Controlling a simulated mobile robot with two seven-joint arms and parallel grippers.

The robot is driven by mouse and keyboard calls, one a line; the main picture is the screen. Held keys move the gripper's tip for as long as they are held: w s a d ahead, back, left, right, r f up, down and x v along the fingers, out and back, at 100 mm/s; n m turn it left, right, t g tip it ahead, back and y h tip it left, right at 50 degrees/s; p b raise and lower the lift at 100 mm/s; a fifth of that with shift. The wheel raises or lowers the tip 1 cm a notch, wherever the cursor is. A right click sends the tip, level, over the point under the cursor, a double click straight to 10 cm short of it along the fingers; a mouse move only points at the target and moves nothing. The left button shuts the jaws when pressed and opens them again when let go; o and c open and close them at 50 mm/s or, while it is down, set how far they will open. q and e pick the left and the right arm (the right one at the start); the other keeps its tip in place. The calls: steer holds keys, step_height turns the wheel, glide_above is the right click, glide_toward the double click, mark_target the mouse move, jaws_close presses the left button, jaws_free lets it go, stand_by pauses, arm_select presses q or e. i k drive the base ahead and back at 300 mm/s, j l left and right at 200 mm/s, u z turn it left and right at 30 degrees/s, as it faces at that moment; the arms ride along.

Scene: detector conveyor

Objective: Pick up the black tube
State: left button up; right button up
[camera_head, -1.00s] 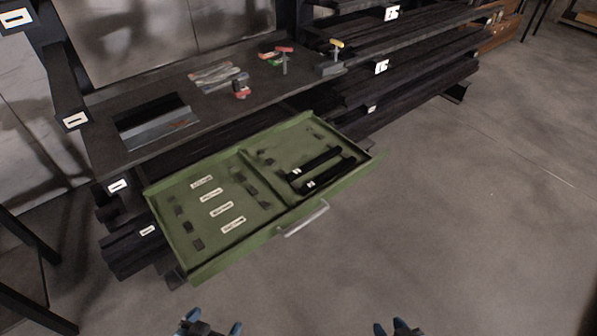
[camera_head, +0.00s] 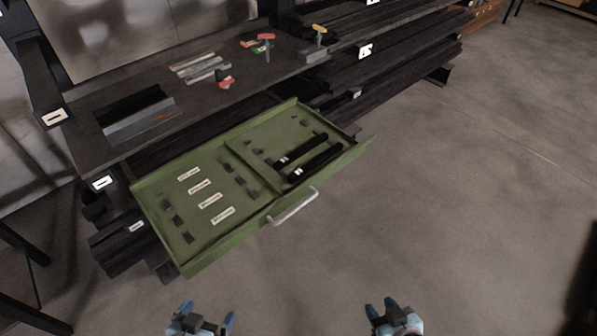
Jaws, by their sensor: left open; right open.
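Two black tubes lie side by side in the right compartment of an open green drawer (camera_head: 236,231). The nearer black tube (camera_head: 318,163) has a white label near its left end. The farther black tube (camera_head: 305,147) lies parallel behind it and also has a white label. My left gripper (camera_head: 202,318) is at the bottom edge of the view, open and empty, in front of the drawer. My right gripper (camera_head: 389,308) is also at the bottom edge, open and empty, to the right. Both are well apart from the tubes.
The drawer has a silver handle (camera_head: 293,207) and its left compartment holds white labels and small dark blocks. A dark workbench (camera_head: 85,150) behind it carries tools, including a red-handled clamp (camera_head: 266,42). Dark bars fill the rack (camera_head: 395,75) at right. The floor (camera_head: 460,200) is clear.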

mark_target(308, 167)
steer(key=u, duration=1.5)
steer(key=l+u, duration=0.4)
steer(key=k+l+u, duration=0.15)
steer(key=l+u, duration=0.2)
steer(key=k+l+u, duration=0.15)
steer(key=l+u, duration=0.25)
steer(key=k+l+u, duration=0.15)
steer(key=u, duration=0.2)
steer(key=k+l+u, duration=0.25)
steer(key=u, duration=0.15)
steer(key=k+l+u, duration=0.3)
steer(key=u, duration=0.2)
steer(key=k+l+u, duration=0.1)
steer(key=k+u, duration=0.4)
steer(key=k+l, duration=0.1)
steer(key=k, duration=0.4)
steer(key=k+l, duration=0.15)
steer(key=k, duration=0.4)
steer(key=k+l+z, duration=0.1)
steer(key=k+l, duration=0.55)
steer(key=l, duration=0.2)
steer(key=z, duration=0.05)
